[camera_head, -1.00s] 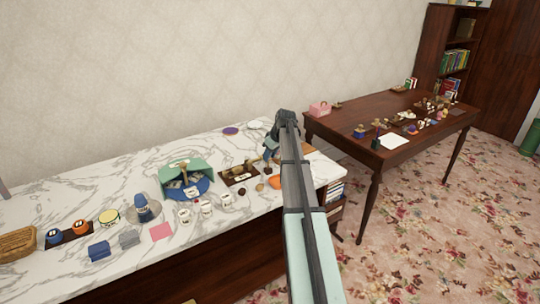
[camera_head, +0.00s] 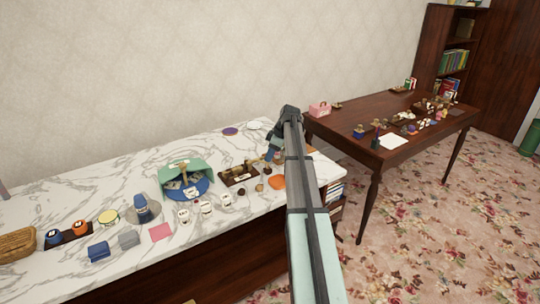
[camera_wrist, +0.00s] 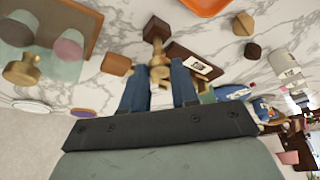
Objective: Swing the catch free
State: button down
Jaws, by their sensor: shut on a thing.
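In the wrist view the two blue fingers of my gripper (camera_wrist: 158,92) are shut on a small tan-gold piece (camera_wrist: 159,74). A brown wooden block-like part (camera_wrist: 156,29) shows just beyond it; I cannot tell whether the two are joined. I cannot pick out for certain which part is the catch. A dark wooden tray or board (camera_wrist: 183,56) lies just right of the fingertips, with a pale card on it. In the head view my gripper (camera_head: 273,153) is over the right part of the marble counter, and its fingertips are too small to read.
In the head view a dark tray (camera_head: 232,180) is left of my gripper, and an orange disc (camera_head: 277,182) is in front. Round brown pieces lie nearby. A green-and-blue container (camera_head: 187,176) stands further left. A wooden table (camera_head: 345,122) stands to the right.

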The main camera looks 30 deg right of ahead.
jog(key=n, duration=0.2)
jog(key=n+g, duration=0.1)
jog(key=n, duration=0.1)
jog(key=n+g+y, duration=0.1)
jog(key=n, duration=0.1)
jog(key=shift+w+d, duration=0.2)
jog(key=shift+w, duration=0.2)
jog(key=n+g, duration=0.1)
jog(key=n, duration=0.1)
jog(key=n+g, duration=0.1)
jog(key=n, duration=0.2)
jog(key=shift+w+n, duration=0.15)
jog(key=shift+n, duration=0.15)
jog(key=c, duration=0.9)
grip_release()
jog(key=shift+o, duration=0.2)
jog(key=shift+a, duration=0.1)
